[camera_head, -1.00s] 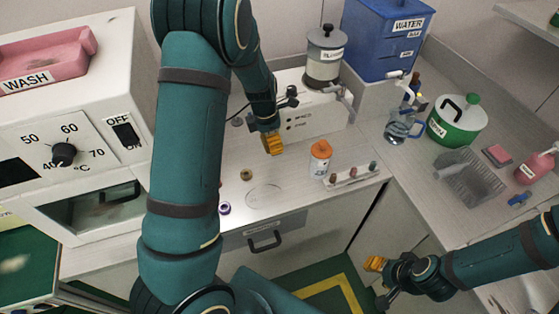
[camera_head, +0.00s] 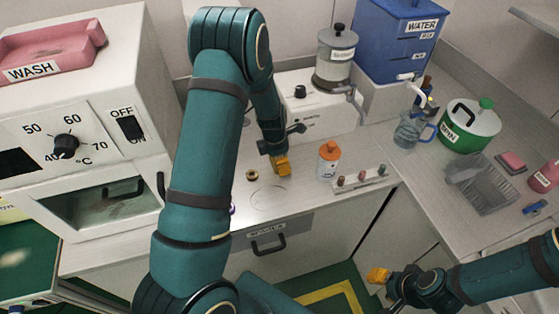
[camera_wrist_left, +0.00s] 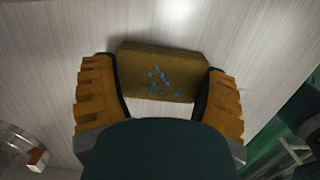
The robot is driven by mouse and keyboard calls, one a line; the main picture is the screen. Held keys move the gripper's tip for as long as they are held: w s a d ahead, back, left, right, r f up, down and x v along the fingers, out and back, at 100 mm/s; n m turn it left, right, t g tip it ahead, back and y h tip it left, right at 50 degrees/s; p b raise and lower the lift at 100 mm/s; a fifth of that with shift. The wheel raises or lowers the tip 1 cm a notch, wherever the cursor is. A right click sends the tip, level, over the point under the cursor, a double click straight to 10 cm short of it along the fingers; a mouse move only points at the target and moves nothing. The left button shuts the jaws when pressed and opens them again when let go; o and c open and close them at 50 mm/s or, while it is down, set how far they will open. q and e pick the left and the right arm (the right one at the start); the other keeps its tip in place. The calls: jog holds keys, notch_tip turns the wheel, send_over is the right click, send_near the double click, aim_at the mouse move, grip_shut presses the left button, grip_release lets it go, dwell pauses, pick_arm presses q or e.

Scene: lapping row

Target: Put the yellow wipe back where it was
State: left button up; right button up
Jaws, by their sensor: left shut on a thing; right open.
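The yellow wipe (camera_wrist_left: 150,62), a dull yellow-brown slab with blue specks, sits between the orange fingers of my left gripper (camera_wrist_left: 160,95) in the left wrist view. My left gripper (camera_head: 281,165) is shut on it. In the head view the gripper points down over the counter, left of the orange-capped bottle; I cannot make the wipe out from its fingers there. Whether the wipe touches the counter is unclear. A faint round outline (camera_head: 268,197) lies on the counter just in front of the gripper. My right gripper (camera_head: 378,275) is open at the lower right, away from the wipe.
The orange-capped bottle (camera_head: 328,160) and a small rack of pegs (camera_head: 361,179) stand right of my left gripper. A brass ring (camera_head: 252,175) lies to its left. A white machine (camera_head: 318,112) stands behind.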

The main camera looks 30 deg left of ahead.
pick_arm(q)
jog(key=o, duration=1)
jog(key=shift+f, duration=0.1)
notch_tip(320, 180, up, 12)
jog(key=s+p, duration=0.1)
jog(key=p, duration=0.1)
jog(key=shift+a+p, duration=0.4)
jog(key=shift+s, duration=0.15)
